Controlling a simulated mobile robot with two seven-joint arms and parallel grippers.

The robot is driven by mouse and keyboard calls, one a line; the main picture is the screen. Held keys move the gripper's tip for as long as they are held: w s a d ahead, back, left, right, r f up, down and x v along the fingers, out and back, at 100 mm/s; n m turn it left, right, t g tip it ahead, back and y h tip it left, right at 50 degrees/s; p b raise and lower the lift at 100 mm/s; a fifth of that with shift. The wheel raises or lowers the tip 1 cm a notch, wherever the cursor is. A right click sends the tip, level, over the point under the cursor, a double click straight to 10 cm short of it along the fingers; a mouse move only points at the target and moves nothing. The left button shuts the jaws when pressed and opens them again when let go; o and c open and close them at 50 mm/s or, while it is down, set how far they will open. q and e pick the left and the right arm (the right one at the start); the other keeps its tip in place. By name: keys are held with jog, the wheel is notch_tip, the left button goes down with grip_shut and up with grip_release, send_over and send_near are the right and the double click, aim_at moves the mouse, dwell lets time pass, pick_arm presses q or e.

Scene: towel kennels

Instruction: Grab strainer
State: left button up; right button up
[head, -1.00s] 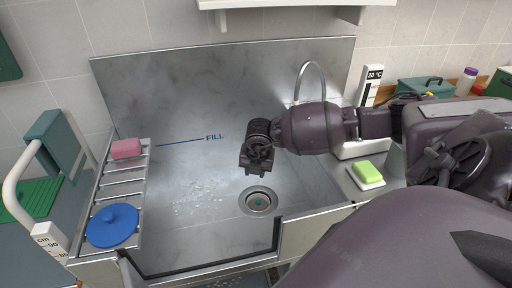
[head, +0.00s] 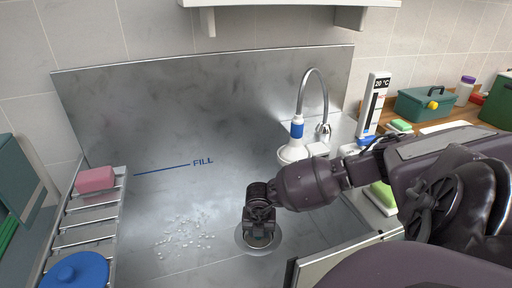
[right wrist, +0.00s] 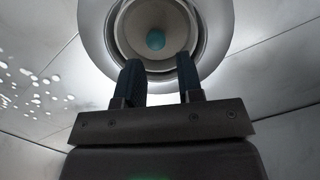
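The strainer (right wrist: 150,22) is a pale round piece with a teal knob (right wrist: 155,41) at its middle, seated in the metal drain ring (right wrist: 217,45) of the sink floor. In the head view my right gripper (head: 259,236) hangs over the drain (head: 241,246) and hides most of the strainer. In the right wrist view its two dark fingers (right wrist: 160,68) are apart with nothing between them, and the knob shows just beyond the fingertips, roughly in line with the gap. My left gripper is not in view.
White bits (head: 185,238) lie on the sink floor left of the drain. A slatted rack (head: 82,222) at left carries a pink sponge (head: 95,180) and a blue lid (head: 76,272). A tap (head: 297,130) and a thermometer (head: 375,100) stand at right.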

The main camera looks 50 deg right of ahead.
aim_at(258, 239)
jog(key=f, duration=0.1)
jog(key=f+b, duration=0.1)
jog(key=f, duration=0.1)
jog(key=w+f+b, duration=0.1)
jog(key=f, duration=0.1)
jog(key=shift+d+f, duration=0.15)
jog(key=shift+d, duration=0.25)
jog(key=shift+f, duration=0.1)
grip_shut()
